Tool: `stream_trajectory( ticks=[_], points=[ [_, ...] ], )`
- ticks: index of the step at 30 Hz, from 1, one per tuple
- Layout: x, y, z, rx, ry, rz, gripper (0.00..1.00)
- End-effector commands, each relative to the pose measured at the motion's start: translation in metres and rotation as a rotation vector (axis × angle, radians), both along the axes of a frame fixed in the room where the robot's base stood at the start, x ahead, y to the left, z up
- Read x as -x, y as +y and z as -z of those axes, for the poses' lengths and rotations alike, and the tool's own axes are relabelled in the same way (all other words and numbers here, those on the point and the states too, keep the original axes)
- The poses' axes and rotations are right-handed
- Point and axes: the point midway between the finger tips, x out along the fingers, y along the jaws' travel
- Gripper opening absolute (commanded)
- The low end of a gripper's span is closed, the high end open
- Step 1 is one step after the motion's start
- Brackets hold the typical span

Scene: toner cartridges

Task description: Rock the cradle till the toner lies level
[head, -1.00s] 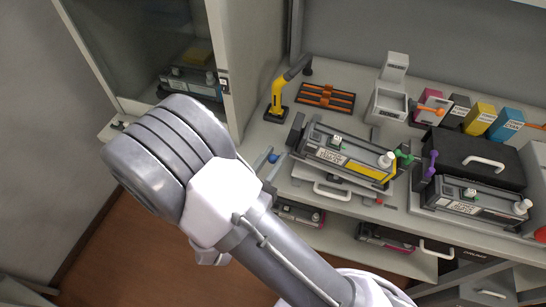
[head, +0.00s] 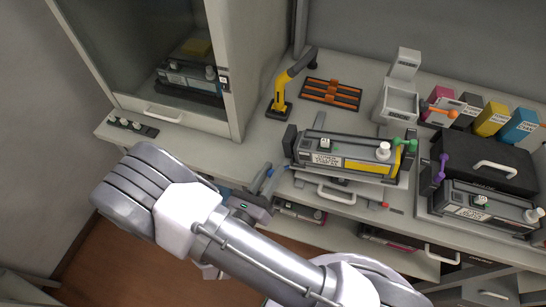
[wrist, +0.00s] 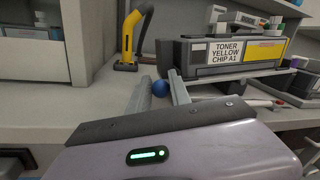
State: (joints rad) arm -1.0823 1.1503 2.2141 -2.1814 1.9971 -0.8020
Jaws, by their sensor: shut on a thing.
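The yellow toner cartridge (head: 326,152), labelled "TONER YELLOW CHIP A1" in the wrist view (wrist: 226,52), lies in a dark cradle (head: 352,172) on the worktop. Its yellow band faces front and a green knob is at its right end. In the head view its long edge slopes slightly down to the right; I cannot tell whether it is truly level. A blue ball knob (wrist: 160,89) is at the cradle's left front. My gripper (head: 267,179) is shut on this knob, with one finger on each side in the wrist view (wrist: 160,92). The toner powder inside is hidden.
A yellow curved-arm stand (head: 282,92) and an orange-barred tray (head: 331,94) are behind. Another cartridge (head: 478,205) and a black case (head: 487,165) stand at right. Coloured boxes (head: 490,119) line the back. A glass-fronted cabinet (head: 230,95) is at left.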

Motion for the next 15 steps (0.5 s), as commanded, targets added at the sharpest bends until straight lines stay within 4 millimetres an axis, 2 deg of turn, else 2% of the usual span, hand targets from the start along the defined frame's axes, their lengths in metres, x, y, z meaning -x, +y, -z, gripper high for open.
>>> stream_trajectory(
  ticks=[10,11,14,15],
  points=[
    [0.0000,-0.0015,0.0046,0.027,0.009,0.004,0.00],
    [0.0000,-0.0016,0.0045,0.027,0.009,0.004,0.27],
    [0.0000,-0.0016,0.0044,0.027,0.008,0.005,0.46],
    [0.0000,-0.0016,0.0044,0.026,0.008,0.005,0.46]
  ],
)
